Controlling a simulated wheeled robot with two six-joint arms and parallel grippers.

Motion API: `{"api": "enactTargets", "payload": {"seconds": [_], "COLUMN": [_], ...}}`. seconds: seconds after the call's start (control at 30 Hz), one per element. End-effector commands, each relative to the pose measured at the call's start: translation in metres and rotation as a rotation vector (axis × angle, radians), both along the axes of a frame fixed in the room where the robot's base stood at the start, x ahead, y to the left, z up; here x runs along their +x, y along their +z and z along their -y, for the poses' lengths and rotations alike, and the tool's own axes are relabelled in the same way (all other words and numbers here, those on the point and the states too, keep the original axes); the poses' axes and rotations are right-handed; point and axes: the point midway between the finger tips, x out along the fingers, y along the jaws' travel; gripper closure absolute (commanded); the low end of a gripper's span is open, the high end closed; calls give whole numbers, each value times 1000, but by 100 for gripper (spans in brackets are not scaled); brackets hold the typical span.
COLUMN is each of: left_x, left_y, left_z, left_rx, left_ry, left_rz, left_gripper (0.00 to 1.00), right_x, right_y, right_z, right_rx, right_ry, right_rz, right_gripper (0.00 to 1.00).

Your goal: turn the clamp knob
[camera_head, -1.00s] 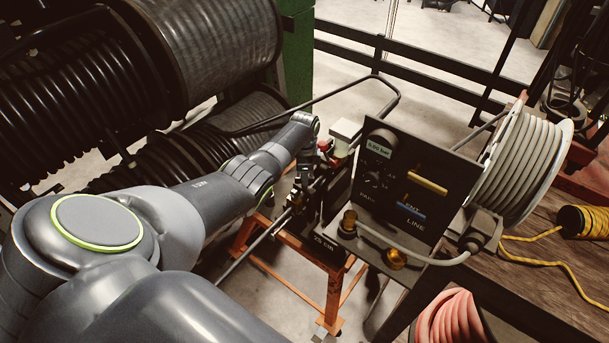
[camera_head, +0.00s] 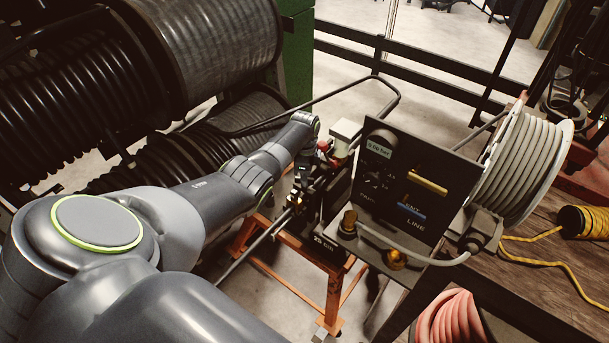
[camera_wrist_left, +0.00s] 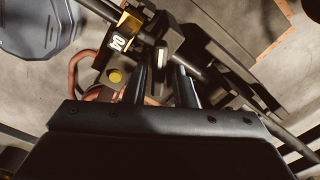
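My left gripper (camera_head: 300,198) reaches down beside the crimper's dark control panel (camera_head: 425,175), partly hidden by its own wrist. In the left wrist view its two fingers (camera_wrist_left: 162,72) are apart. A dark block with a white mark (camera_wrist_left: 162,57) lies at or just beyond the fingertips. It may be the clamp knob; contact is not clear. A yellow block with a number label (camera_wrist_left: 120,42) and a round yellow knob (camera_wrist_left: 115,76) lie left of the fingers. Two brass fittings (camera_head: 348,222) (camera_head: 396,258) stand below the panel. My right gripper is not in view.
An orange stand (camera_head: 290,262) carries the crimper. A bent dark bar (camera_head: 350,88) passes behind the gripper. Large black hose reels (camera_head: 205,55) fill the left. A white hose reel (camera_head: 520,165) and a wooden bench (camera_head: 540,245) are at the right.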

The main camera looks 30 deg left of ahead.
Motion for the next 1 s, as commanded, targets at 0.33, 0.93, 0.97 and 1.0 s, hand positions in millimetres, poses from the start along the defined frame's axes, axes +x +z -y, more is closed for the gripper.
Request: {"api": "enactTargets", "payload": {"seconds": [0.33,0.93,0.97,1.0], "left_x": [-1,0,0,-1], "left_y": [-1,76,82,90], "left_z": [0,-1,-1,-1], "left_rx": [1,2,2,3], "left_ry": [1,1,0,0], "left_rz": [-4,2,1,1], "left_gripper": [65,65,65,65], "right_x": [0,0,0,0], "right_y": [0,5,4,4], "right_z": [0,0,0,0], "right_rx": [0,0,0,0], "right_ry": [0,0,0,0], "right_rz": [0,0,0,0], "right_gripper": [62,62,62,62]}}
